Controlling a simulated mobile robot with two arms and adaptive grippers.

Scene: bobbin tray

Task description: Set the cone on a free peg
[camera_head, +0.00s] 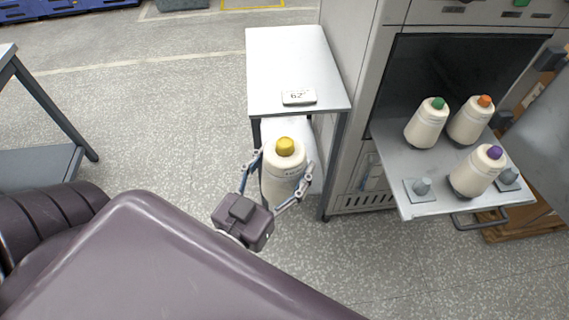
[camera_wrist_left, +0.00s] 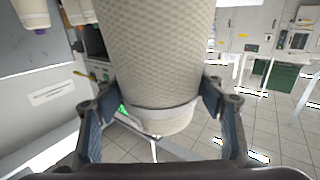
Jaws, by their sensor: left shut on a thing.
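My left gripper (camera_head: 284,168) is shut around the body of a cream cone (camera_head: 283,184) with a yellow top. It holds the cone roughly upright, in front of the small white table in the head view. In the left wrist view the cone (camera_wrist_left: 160,50) fills the upper middle between the fingers (camera_wrist_left: 156,95); its yellow top is out of that view. On the pulled-out tray (camera_head: 398,163) at right, two grey pegs are bare: the front left peg (camera_head: 422,186) and the right peg (camera_head: 508,177). My right gripper is not in view.
Cones with green (camera_head: 427,125), orange (camera_head: 470,122) and purple (camera_head: 474,172) tops stand on the tray. The purple one stands between the bare pegs. A handle (camera_head: 478,219) juts from the tray's front. The white table (camera_head: 290,60) bears a "62" sign (camera_head: 299,97).

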